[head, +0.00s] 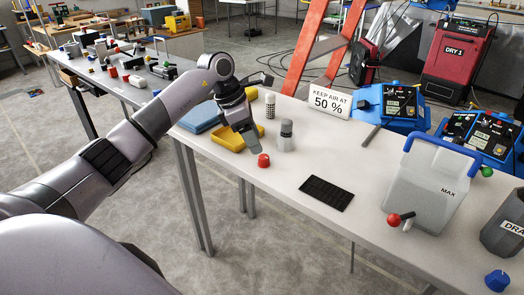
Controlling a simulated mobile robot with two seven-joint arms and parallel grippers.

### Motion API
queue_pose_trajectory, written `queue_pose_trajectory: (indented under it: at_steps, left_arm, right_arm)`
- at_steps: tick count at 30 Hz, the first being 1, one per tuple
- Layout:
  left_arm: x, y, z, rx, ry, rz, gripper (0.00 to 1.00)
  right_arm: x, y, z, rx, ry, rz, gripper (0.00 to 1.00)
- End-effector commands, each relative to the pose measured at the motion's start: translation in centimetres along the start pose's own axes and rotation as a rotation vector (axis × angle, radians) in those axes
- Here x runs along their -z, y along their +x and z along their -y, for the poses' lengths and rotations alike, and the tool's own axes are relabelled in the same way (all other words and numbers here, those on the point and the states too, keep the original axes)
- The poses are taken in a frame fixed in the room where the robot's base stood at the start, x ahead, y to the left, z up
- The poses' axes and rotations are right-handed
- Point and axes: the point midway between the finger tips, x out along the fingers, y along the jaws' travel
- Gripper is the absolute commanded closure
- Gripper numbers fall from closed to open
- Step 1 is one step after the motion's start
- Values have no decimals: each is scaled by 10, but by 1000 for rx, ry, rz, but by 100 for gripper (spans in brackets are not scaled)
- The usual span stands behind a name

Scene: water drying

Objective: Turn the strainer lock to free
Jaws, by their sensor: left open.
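My left gripper (253,143) is over the near table, its dark fingers pointing down; it is open. A small red cap-like piece (264,160) sits on the table just below the fingertips. A grey cylinder with a dark band (286,136) stands upright just right of the gripper. No part is labelled as the strainer lock, so I cannot tell which it is. My right gripper is out of view.
A yellow tray (228,139) and blue case (200,117) lie behind the gripper. A black mat (326,193) lies front centre. A sign (330,101), blue machines (388,106) and a dark DRAIN container (504,225) line the back and right. The front table strip is mostly clear.

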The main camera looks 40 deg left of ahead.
Motion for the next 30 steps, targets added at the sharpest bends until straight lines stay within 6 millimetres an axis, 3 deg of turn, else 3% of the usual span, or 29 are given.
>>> queue_pose_trajectory:
  at_steps: [9,20,21,26,30]
  left_arm:
    - [-1,47,2,5,0,2,44]
    - [-1,56,1,2,0,4,44]
    - [-1,56,1,2,0,4,47]
    - [-1,56,1,2,0,4,99]
    - [-1,56,1,2,-1,4,100]
  right_arm:
    - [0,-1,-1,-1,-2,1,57]
    - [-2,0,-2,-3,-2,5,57]
    - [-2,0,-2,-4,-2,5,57]
    - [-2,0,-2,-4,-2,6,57]
    - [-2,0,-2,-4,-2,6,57]
